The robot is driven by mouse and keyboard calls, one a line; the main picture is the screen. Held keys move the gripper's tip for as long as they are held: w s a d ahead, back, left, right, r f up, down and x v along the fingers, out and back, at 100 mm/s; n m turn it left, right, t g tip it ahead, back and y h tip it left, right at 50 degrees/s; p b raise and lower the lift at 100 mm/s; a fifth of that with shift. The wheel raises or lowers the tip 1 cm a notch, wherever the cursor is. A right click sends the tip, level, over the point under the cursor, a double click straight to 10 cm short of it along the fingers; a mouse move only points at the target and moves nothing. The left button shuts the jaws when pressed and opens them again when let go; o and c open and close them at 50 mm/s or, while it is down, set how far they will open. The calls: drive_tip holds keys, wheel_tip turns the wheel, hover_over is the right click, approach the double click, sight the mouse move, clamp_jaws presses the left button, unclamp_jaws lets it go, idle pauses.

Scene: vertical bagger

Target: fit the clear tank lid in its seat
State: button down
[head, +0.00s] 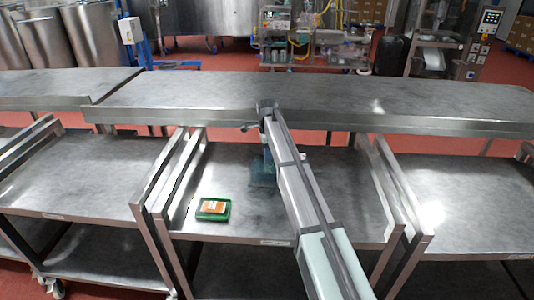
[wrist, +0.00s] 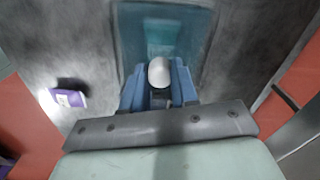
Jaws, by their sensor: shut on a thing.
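My gripper (wrist: 158,88) is shut on a pale rounded knob (wrist: 159,71), which shows between its blue fingers in the wrist view. Beyond the knob lies a clear teal, square-edged shape (wrist: 205,45) with a brighter teal rectangle inside it. I take this for the clear tank lid and what is under it; I cannot tell where one ends and the other begins. In the head view the clear teal shape (head: 262,174) is at the middle of the steel table, below my gripper and partly hidden by my arm. Whether the lid is seated or above its seat cannot be told.
A green tray (head: 228,212) with an orange and white item stands front left on the steel table (head: 245,225). A small purple and white box (wrist: 68,98) shows at left in the wrist view. Raised rails (head: 183,175) edge the table; a long steel counter (head: 360,95) runs behind.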

drive_tip(key=c, duration=0.8)
unclamp_jaws()
drive_tip(key=shift+o, duration=0.4)
drive_tip(key=o, duration=0.3)
drive_tip(key=shift+r, duration=0.1)
drive_tip(key=shift+r, duration=3.45)
wheel_tip(320, 180, up, 14)
drive_tip(key=shift+f, duration=0.1)
